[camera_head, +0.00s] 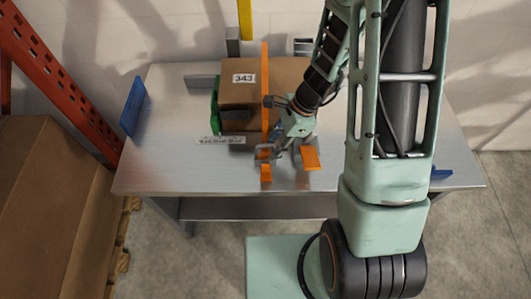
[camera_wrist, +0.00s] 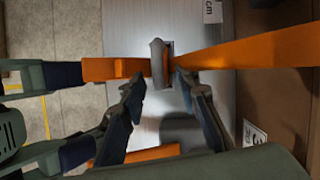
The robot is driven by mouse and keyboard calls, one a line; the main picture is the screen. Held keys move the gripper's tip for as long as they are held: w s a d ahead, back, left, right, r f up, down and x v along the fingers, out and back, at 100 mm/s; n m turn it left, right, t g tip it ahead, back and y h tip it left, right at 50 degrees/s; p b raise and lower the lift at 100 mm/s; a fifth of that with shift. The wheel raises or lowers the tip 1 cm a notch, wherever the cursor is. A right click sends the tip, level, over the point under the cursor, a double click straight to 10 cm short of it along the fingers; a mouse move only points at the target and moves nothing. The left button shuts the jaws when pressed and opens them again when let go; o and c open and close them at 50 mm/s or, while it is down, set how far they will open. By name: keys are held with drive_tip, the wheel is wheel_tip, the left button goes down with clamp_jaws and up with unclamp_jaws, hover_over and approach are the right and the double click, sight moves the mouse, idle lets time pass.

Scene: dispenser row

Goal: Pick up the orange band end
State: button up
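The orange band (camera_head: 265,75) runs over a brown box (camera_head: 243,97) marked 343 and down to the metal table. In the wrist view, the band (camera_wrist: 260,50) passes through a grey buckle (camera_wrist: 157,62), and its short orange band end (camera_wrist: 112,68) sticks out to the left. In the head view, this end (camera_head: 266,173) lies near the table's front edge. My gripper (camera_head: 271,153) is just above the buckle area. In the wrist view, my gripper (camera_wrist: 161,84) has its fingers apart with nothing held between them. Whether a fingertip touches the band is unclear.
Another orange piece (camera_head: 311,158) is right of my gripper. A green part (camera_head: 215,108) is against the box's left side. A blue plate (camera_head: 132,106) stands at the table's left edge. The table's left part (camera_head: 170,130) is clear. A large brown carton (camera_head: 45,200) is at far left.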

clamp_jaws()
drive_tip(key=shift+r, duration=0.1)
idle(0.4)
